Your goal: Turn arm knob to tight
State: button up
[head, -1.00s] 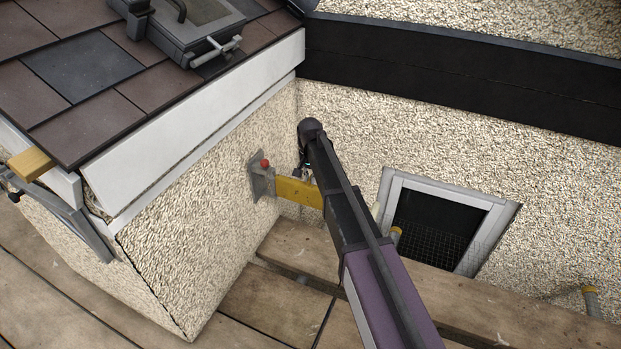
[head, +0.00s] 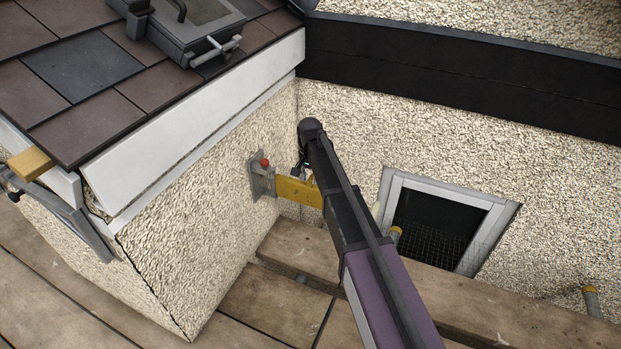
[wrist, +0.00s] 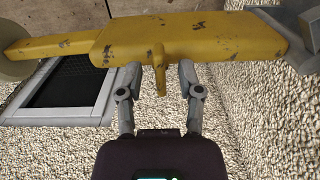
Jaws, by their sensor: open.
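The yellow arm (head: 292,190) sticks out from a grey wall bracket (head: 258,182) with a red knob (head: 265,163). In the wrist view the worn yellow arm (wrist: 200,40) runs across the top. A short yellow peg, seemingly the arm knob (wrist: 160,75), points from it toward my gripper (wrist: 160,80). My gripper is open, with one finger on each side of the peg and a visible gap to each. In the head view my gripper (head: 302,168) is small and partly hidden by my arm. No tight marking can be made out.
Pebbledash walls meet in a corner behind the arm. A framed window opening (head: 438,222) is at the right. Wooden planks (head: 290,300) lie below. A tiled roof edge with a white board (head: 200,110) overhangs at the left.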

aim_at(310, 178)
jog(key=shift+n, duration=0.5)
jog(key=n, duration=0.3)
jog(key=shift+n, duration=0.3)
jog(key=n, duration=1.3)
jog(key=shift+n, duration=0.4)
notch_tip(310, 178, up, 14)
jog(key=p, duration=1.4)
jog(key=s+d+r+m+p, duration=0.2)
jog(key=s+d+r+p, duration=0.2)
jog(key=r+p, duration=0.3)
jog(key=s+d+r+m+p, duration=0.3)
jog(key=s+d+r+p, duration=0.1)
jog(key=d+r+p, duration=0.2)
jog(key=shift+s+d+r+p, duration=0.15)
jog(key=shift+s+r+p, duration=0.1)
jog(key=shift+r+p, duration=0.1)
